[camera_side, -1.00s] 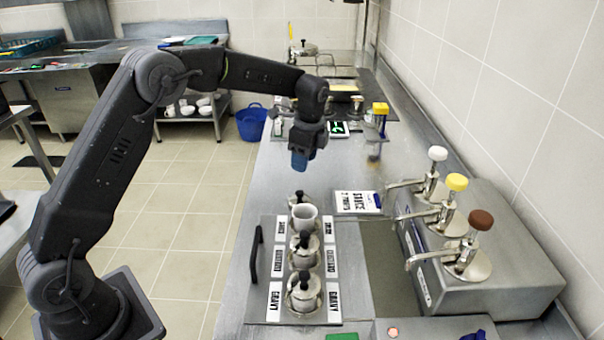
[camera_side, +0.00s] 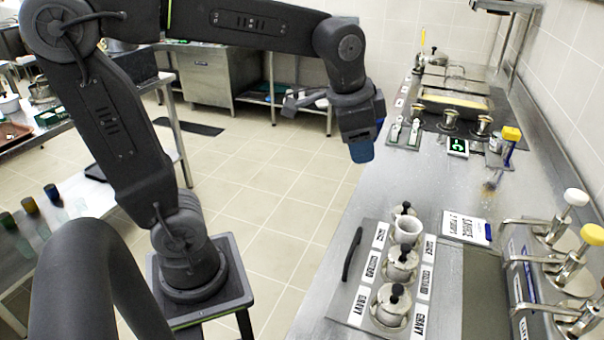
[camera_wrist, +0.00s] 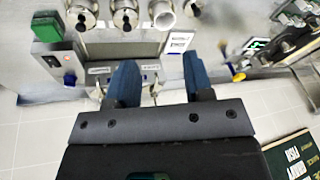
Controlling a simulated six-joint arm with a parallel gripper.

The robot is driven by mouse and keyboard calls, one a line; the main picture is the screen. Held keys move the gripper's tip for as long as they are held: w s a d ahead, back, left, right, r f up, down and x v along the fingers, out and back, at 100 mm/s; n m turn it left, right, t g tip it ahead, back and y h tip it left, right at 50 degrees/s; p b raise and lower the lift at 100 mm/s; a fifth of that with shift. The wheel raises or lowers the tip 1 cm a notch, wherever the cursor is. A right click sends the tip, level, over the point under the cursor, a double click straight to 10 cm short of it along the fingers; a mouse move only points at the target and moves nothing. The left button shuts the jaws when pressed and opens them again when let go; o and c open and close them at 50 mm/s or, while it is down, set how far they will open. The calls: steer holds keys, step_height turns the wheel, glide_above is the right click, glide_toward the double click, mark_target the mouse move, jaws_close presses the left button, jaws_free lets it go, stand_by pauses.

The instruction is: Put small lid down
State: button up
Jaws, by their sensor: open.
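A small steel lid with a black knob (camera_side: 404,209) is just behind an uncovered pot (camera_side: 407,231) in the tray; I cannot tell what it rests on. Two other pots in the row wear black-knobbed lids, the middle lid (camera_side: 401,255) and the front lid (camera_side: 395,294). My gripper (camera_side: 361,150) is open and empty, its blue fingers pointing down, up and to the left of the pots in the side view. In the wrist view my gripper (camera_wrist: 160,82) has its fingers apart with nothing between; the pots, including the uncovered one (camera_wrist: 162,13), line the top edge.
The labelled tray (camera_side: 358,300) has a black handle (camera_side: 352,254) on its left. A sauce sign (camera_side: 467,227) lies right of the pots. Pump dispensers (camera_side: 553,232) stand along the right wall. A yellow-topped brush (camera_side: 503,153) and small bins (camera_side: 449,119) are farther back.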

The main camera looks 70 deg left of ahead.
steer(key=s+d+f+n+t, duration=0.1)
steer(key=s+f+n+t, duration=0.1)
steer(key=s, duration=0.9)
steer(key=f+n, duration=0.1)
steer(key=n, duration=0.1)
steer(key=shift+d+n+h, duration=0.25)
steer(key=shift+n+h, duration=0.05)
steer(key=shift+f, duration=0.1)
